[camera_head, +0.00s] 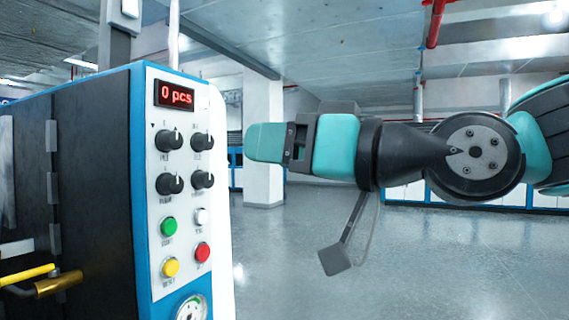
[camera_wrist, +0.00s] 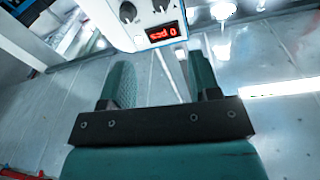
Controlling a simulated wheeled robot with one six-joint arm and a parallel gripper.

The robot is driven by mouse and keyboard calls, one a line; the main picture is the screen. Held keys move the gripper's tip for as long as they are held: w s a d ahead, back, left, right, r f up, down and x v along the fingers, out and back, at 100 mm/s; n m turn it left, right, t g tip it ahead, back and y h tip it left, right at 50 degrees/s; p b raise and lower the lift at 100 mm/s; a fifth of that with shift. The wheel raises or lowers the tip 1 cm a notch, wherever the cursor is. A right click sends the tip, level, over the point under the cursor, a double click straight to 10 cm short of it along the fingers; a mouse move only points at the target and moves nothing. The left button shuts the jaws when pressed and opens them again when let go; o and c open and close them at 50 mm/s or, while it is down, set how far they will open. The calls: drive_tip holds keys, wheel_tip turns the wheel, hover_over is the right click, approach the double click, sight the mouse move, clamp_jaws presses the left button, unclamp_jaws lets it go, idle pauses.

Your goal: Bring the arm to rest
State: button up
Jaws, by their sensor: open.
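My gripper (camera_head: 265,143) is in the head view at mid-height, at the end of my teal and black arm, which reaches in from the right. It points left toward the machine's control panel (camera_head: 182,190) and appears level with the upper knobs. A gap shows between it and the panel's edge in the picture. In the wrist view my gripper (camera_wrist: 160,85) shows two teal fingers standing apart, with nothing between them but background. The panel's red display (camera_wrist: 162,33) shows beyond the fingers, upside down.
The machine (camera_head: 85,180) fills the left side, with a display reading "0 pcs" (camera_head: 175,95), knobs, coloured buttons and a gauge (camera_head: 190,308). A yellow handle (camera_head: 58,284) juts from its dark side. A pillar (camera_head: 263,140) stands behind. The grey floor (camera_head: 420,260) is clear.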

drive_tip(key=shift+s+d, duration=0.2)
drive_tip(key=shift+d, duration=0.15)
drive_tip(key=shift+f, duration=0.1)
drive_tip(key=s+d+f+m+g+h+p, duration=0.1)
drive_tip(key=d+f+g+h, duration=0.15)
drive_tip(key=f, duration=0.45)
drive_tip(key=s+d+f+m+g+h+p, duration=0.1)
drive_tip(key=s+d+f+h, duration=0.1)
drive_tip(key=d+f+h, duration=0.35)
drive_tip(key=s+d+f+m+g+h, duration=0.1)
drive_tip(key=s+d+f+g+h, duration=0.1)
drive_tip(key=s+d+f, duration=0.2)
drive_tip(key=s+d+f+g+h, duration=0.2)
drive_tip(key=s+d+f+g, duration=0.1)
drive_tip(key=f, duration=0.5)
drive_tip(key=shift+s+d+f+m+h+p, duration=0.35)
drive_tip(key=shift+s+d, duration=0.45)
drive_tip(key=shift+s, duration=0.45)
